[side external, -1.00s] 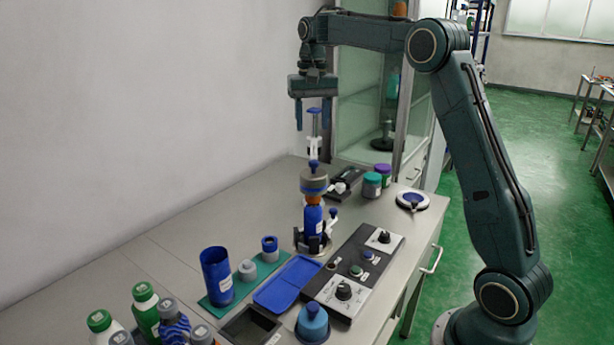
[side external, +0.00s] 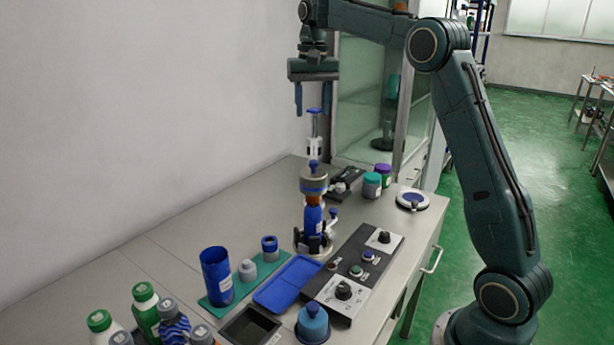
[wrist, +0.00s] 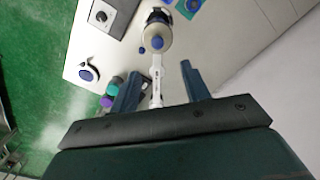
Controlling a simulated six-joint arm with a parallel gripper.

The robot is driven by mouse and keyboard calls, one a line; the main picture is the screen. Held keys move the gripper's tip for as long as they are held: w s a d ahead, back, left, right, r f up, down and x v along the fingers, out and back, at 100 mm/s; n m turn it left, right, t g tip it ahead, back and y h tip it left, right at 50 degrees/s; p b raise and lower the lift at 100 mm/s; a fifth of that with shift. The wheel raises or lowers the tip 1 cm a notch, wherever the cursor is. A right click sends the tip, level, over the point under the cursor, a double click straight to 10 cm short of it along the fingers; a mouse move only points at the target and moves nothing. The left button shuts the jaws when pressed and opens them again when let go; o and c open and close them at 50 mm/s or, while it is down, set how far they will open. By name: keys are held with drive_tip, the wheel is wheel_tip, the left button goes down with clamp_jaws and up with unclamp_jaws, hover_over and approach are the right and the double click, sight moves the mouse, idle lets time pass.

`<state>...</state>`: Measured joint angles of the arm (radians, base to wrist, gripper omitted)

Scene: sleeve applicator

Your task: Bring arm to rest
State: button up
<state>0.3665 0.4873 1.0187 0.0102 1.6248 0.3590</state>
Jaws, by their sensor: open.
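My gripper (side external: 313,100) is open and empty, pointing down above the sleeve applicator (side external: 313,187) on the bench. In the wrist view my gripper's two fingers (wrist: 160,88) are spread apart, with the applicator's white arm (wrist: 157,75) showing between them. The applicator has a blue-tipped plunger on top, a beige round head, and a blue bottle (side external: 314,220) standing beneath the head. The fingers appear to be above the plunger top, apart from it.
A control panel (side external: 372,256) with knobs lies right of the applicator. A blue tray (side external: 287,283), a blue cup (side external: 216,272) and several bottles stand in front. Teal and purple jars (side external: 372,184) stand behind. The left of the bench (side external: 190,235) is clear.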

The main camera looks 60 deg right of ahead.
drive_tip(key=s+a+r+n+t, duration=0.3)
drive_tip(key=s+a+n, duration=0.1)
drive_tip(key=s+a, duration=0.85)
drive_tip(key=s+a+f+n+t, duration=0.1)
drive_tip(key=s+a+f+n, duration=0.1)
drive_tip(key=s+f, duration=0.3)
drive_tip(key=s+a+f+n+t, duration=0.1)
drive_tip(key=s+f, duration=0.4)
drive_tip(key=s, duration=0.7)
drive_tip(key=a+n, duration=0.1)
drive_tip(key=a, duration=0.1)
drive_tip(key=shift+a+f, duration=0.25)
drive_tip(key=shift+a, duration=0.15)
drive_tip(key=shift+s, duration=0.1)
